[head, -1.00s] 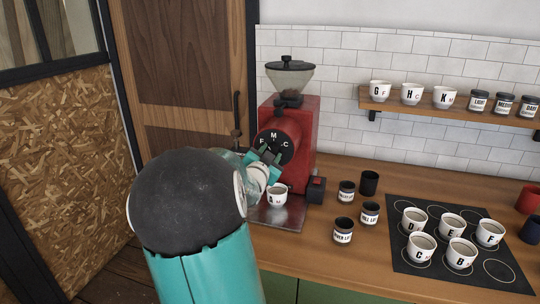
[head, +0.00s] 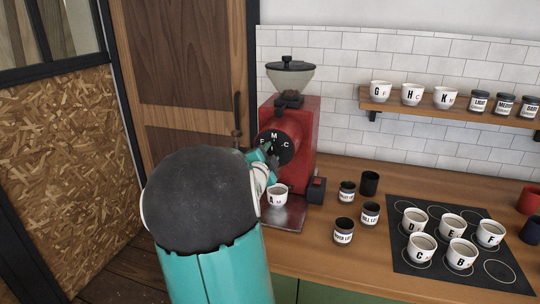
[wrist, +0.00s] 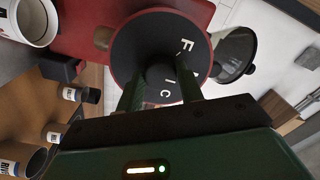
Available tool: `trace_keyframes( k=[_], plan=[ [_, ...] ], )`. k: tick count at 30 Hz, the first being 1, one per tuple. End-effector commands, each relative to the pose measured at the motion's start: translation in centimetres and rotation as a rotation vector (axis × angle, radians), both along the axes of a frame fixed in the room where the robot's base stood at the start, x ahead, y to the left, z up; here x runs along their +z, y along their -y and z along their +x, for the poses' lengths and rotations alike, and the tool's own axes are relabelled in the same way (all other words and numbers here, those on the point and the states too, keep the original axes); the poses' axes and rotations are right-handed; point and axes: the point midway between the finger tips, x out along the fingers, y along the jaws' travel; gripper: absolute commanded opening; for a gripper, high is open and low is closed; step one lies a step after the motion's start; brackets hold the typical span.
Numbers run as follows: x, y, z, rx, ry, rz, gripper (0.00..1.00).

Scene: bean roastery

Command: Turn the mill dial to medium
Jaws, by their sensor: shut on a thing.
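The red mill (head: 300,130) stands on the counter against the tiled wall. Its front carries a round black dial (head: 273,139) lettered F, M and C in white, with M at the top. The dial also shows in the wrist view (wrist: 128,50), where F and C are clear and the M is mostly behind a finger. My gripper (head: 267,150) is at the dial's centre. In the wrist view my gripper (wrist: 160,80) has its two green fingers shut on the dark central knob (wrist: 161,76). I cannot tell which letter the knob's pointer faces.
A white cup marked A (head: 277,197) stands on the mill's metal tray (head: 290,217), just below my gripper. Several small dark jars (head: 344,231) stand to the right. Several lettered cups stand on a black mat (head: 408,264). A wall shelf (head: 420,103) holds more cups and jars.

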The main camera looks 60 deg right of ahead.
Motion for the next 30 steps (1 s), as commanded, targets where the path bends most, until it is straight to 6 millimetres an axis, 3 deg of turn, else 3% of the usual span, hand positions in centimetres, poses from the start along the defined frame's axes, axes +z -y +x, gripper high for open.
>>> trace_keyframes(
  k=[8, 9, 12, 23, 30],
  plan=[
    [0.0, 0.0, 0.0, 0.0, 0.0, 0.001, 0.14],
    [-0.1, 0.0, 0.0, 0.0, 0.0, 0.001, 0.41],
    [-0.1, 0.0, 0.0, 0.0, -0.001, 0.001, 0.58],
    [0.0, -0.4, -0.1, 0.0, 0.001, 0.0, 0.58],
    [0.1, -4.0, -0.5, 0.003, 0.003, 0.001, 0.58]
  ],
)
